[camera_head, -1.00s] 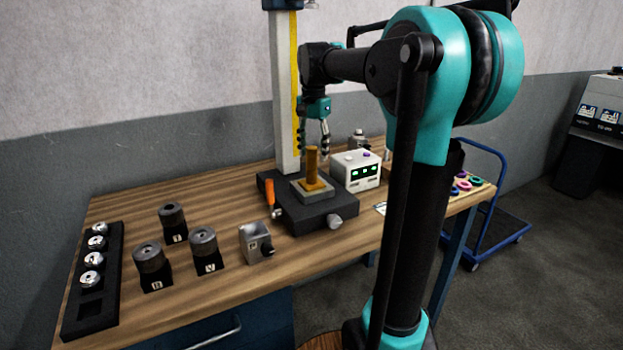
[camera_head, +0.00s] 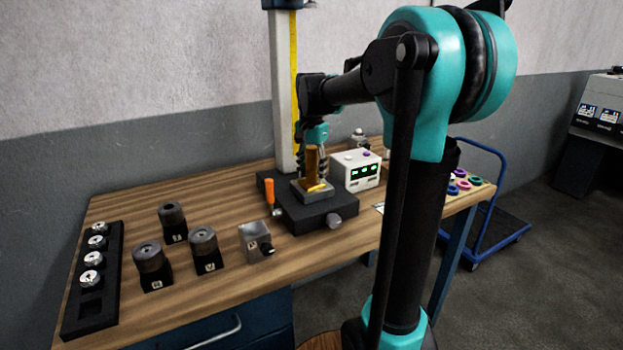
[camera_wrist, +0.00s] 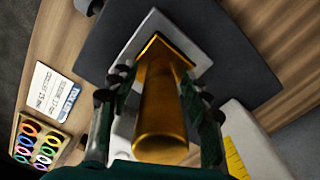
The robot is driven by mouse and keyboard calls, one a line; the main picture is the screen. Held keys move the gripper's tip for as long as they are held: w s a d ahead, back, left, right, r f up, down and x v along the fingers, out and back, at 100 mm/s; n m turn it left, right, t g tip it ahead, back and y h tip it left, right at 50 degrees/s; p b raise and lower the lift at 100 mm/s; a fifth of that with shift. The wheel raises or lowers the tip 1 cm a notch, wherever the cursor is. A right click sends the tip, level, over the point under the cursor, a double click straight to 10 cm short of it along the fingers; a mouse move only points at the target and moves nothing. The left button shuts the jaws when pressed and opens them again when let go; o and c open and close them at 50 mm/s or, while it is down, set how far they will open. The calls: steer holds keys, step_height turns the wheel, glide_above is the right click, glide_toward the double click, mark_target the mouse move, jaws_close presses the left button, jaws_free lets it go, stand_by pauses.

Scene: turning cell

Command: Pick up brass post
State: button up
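The brass post (camera_head: 312,163) stands upright on the small grey plate (camera_head: 299,191) of the black-based measuring stand on the bench. In the wrist view the brass post (camera_wrist: 163,100) points up toward the camera, with its wider foot on the plate. My gripper (camera_head: 313,165) is lowered around the post from above. In the wrist view my gripper (camera_wrist: 158,95) has one finger on each side of the post. A narrow gap seems to show beside the post, so the fingers look open; contact is not clear.
The stand's tall column (camera_head: 286,90) rises close behind my gripper. A white box with green displays (camera_head: 356,170) is just right of the post. An orange-handled tool (camera_head: 269,191) is at the left. Several dark cylinders and a black rack (camera_head: 82,325) occupy the bench's left.

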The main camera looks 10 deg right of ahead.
jaws_close()
steer(key=shift+r, duration=0.1)
stand_by(0.3)
